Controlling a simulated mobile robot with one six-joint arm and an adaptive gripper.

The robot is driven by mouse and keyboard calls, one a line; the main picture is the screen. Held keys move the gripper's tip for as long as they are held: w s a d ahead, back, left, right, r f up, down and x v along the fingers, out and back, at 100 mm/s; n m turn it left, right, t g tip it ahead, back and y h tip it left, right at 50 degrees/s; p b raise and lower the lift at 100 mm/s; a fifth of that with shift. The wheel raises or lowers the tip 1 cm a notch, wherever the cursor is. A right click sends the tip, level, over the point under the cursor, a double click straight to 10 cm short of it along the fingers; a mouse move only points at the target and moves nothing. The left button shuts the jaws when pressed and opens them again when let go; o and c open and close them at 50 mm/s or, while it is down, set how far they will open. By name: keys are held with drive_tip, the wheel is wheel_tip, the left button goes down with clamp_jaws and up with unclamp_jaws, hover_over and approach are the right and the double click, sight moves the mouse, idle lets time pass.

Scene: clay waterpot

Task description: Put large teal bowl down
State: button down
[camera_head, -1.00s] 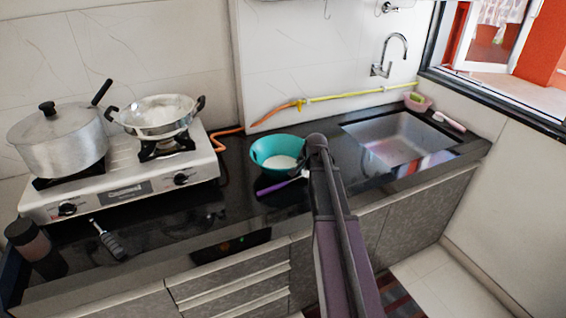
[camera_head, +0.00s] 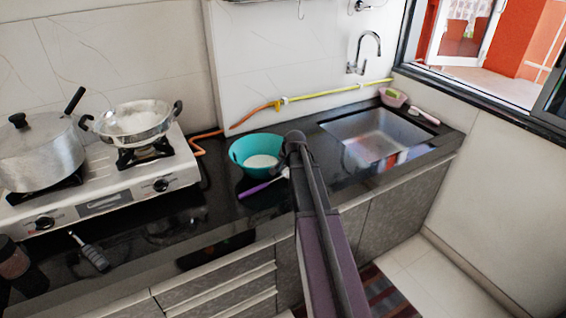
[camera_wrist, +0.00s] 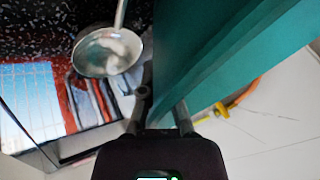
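The large teal bowl (camera_head: 239,159) is on or just above the dark counter between the stove and the sink, with something whitish inside. I cannot tell whether its base touches the counter. My gripper (camera_head: 291,142) is at the bowl's right rim. In the wrist view the teal bowl (camera_wrist: 230,55) fills the upper right. Its wall runs down between the two fingers of my gripper (camera_wrist: 164,106), which appear closed on it. The fingertips are partly hidden behind the bowl wall.
A purple-handled utensil (camera_head: 258,188) lies just in front of the bowl. A stove (camera_head: 110,195) with a lidded pot (camera_head: 42,150) and a pan (camera_head: 135,120) stands left. The sink (camera_head: 372,135) is right. A small black-handled tool (camera_head: 92,255) lies at front left.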

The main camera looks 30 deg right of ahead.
drive_tip(key=shift+r+p, duration=0.7)
drive_tip(key=shift+r, duration=0.25)
drive_tip(key=s+r+p, duration=0.2)
drive_tip(key=s, duration=1.4)
drive_tip(key=shift+r+p, duration=1.45)
drive_tip(key=shift+d, duration=0.15)
